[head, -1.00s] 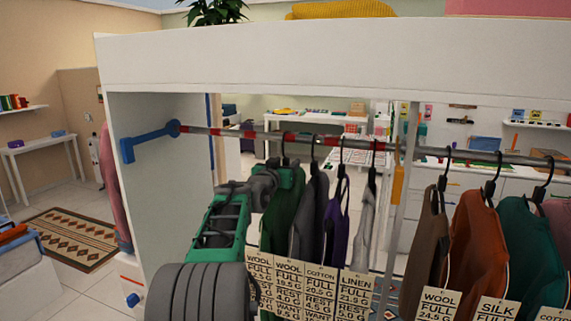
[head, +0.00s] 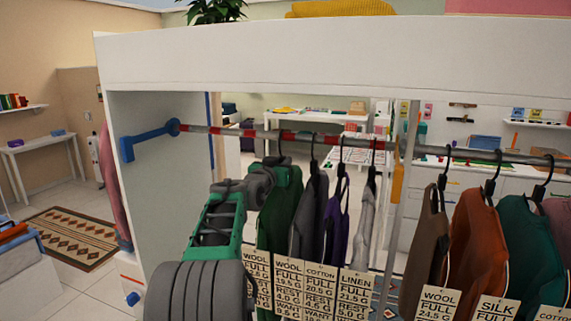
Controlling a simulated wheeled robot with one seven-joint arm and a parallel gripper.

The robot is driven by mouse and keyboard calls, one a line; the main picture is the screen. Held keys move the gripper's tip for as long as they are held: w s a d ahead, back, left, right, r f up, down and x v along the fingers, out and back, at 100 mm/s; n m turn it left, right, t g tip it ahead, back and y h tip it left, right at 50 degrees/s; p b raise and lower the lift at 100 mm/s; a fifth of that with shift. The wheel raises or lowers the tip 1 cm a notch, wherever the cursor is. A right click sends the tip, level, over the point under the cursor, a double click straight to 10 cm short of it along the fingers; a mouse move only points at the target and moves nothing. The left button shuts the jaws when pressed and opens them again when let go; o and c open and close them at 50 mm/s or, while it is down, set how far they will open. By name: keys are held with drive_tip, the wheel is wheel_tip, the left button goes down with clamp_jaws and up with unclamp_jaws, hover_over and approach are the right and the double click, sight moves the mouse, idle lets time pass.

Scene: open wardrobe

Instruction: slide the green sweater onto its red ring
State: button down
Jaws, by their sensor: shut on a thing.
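The dark green sweater (head: 278,222) hangs on a black hanger from the metal rail (head: 250,134), leftmost of the garments in the left group. My gripper (head: 284,174) is at the top of this sweater, just under the rail, and is shut on it. The fingertips are partly hidden. The sweater's hook sits close to the left end of a red ring (head: 289,137) on the rail. From this view I cannot tell which ring belongs to the sweater.
A grey garment (head: 310,215), a purple one (head: 336,220) and a pale one (head: 364,218) hang close on the right. A white upright (head: 405,180) divides them from brown, orange and teal garments.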

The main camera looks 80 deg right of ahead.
drive_tip(key=w+d+p, duration=0.2)
drive_tip(key=w+p, duration=0.7)
drive_tip(key=w, duration=1.3)
drive_tip(key=shift+r, duration=0.25)
drive_tip(key=c, duration=1.3)
unclamp_jaws()
drive_tip(key=shift+w+f, duration=0.15)
drive_tip(key=shift+o, duration=0.3)
drive_tip(key=shift+f, duration=0.2)
drive_tip(key=a+b, duration=0.4)
drive_tip(key=a, duration=0.3)
drive_tip(key=shift+w+a+r, duration=0.15)
drive_tip(key=shift+w+a, duration=0.2)
